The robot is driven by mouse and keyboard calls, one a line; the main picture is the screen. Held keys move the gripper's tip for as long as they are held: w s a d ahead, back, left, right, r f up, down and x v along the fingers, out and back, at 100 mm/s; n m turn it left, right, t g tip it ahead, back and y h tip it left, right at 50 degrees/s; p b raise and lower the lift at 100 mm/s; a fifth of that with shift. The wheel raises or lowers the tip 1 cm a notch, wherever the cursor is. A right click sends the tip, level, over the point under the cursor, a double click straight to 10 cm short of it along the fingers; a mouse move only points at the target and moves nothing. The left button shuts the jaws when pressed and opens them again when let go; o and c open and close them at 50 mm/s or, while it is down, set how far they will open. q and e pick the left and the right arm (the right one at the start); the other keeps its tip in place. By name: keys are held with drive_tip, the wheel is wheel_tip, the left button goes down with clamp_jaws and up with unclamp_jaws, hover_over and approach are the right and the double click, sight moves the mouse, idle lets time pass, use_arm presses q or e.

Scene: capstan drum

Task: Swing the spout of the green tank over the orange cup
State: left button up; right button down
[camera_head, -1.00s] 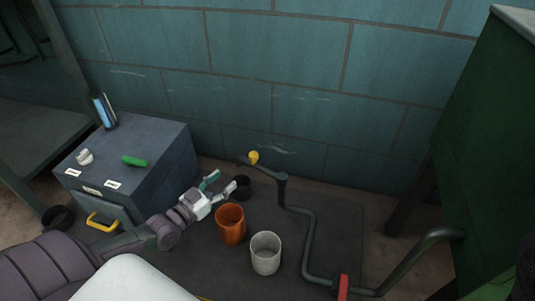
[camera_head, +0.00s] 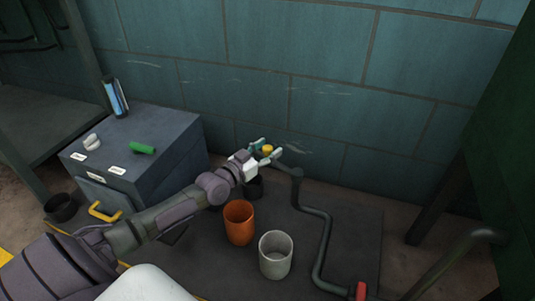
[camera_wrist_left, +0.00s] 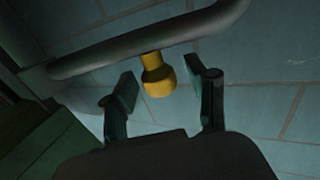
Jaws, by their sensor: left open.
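The green tank (camera_head: 515,130) stands at the right edge of the head view. Its dark pipe spout (camera_head: 325,236) runs left and up to a short arm with a yellow knob (camera_head: 267,149) at its end. The orange cup (camera_head: 239,222) stands upright on the dark mat, below and left of the knob. My left gripper (camera_head: 268,149) is open, with its fingers on either side of the yellow knob. In the left wrist view the knob (camera_wrist_left: 157,76) hangs from the pipe (camera_wrist_left: 150,42) between the open fingertips, with gaps showing on both sides.
A white cup (camera_head: 276,255) stands right of the orange cup. A dark cup (camera_head: 253,187) is partly hidden behind my gripper. A grey cabinet (camera_head: 175,160) with a yellow handle stands left. A red part (camera_head: 361,291) sits on the pipe. The tiled wall is close behind.

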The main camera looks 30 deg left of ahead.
use_arm(q)
drive_tip(key=shift+w, duration=0.1)
clamp_jaws()
idle(0.3)
